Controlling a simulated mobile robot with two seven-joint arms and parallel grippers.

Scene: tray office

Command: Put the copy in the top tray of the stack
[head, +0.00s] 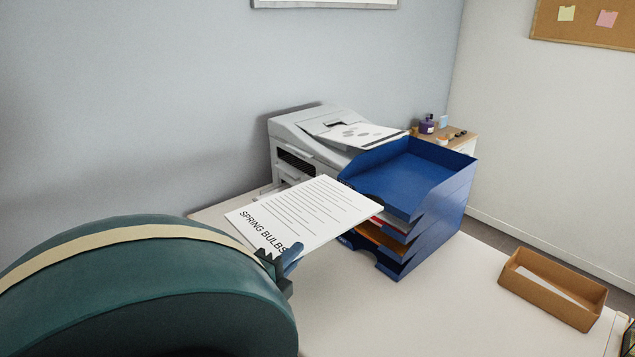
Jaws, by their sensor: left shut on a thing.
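The copy (308,208) is a white sheet with printed lines and the heading "SPRING BULBS". My left gripper (283,262) is shut on its near edge and holds it about level, to the left of the tray stack. The sheet's right corner overlaps the stack's front left side in the picture; I cannot tell whether they touch. The blue tray stack (447,199) stands on the table. Its top tray (401,180) looks empty, with a bare blue floor. Lower trays hold orange and red items, partly hidden by the sheet. My right gripper is not in view.
A grey-white printer (300,128) stands behind the stack, with a printed sheet (361,135) on its top. A cardboard box (552,287) holding something white sits at the table's right. The white table (400,315) is clear in front of the stack. A small cabinet (462,142) with small items stands behind.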

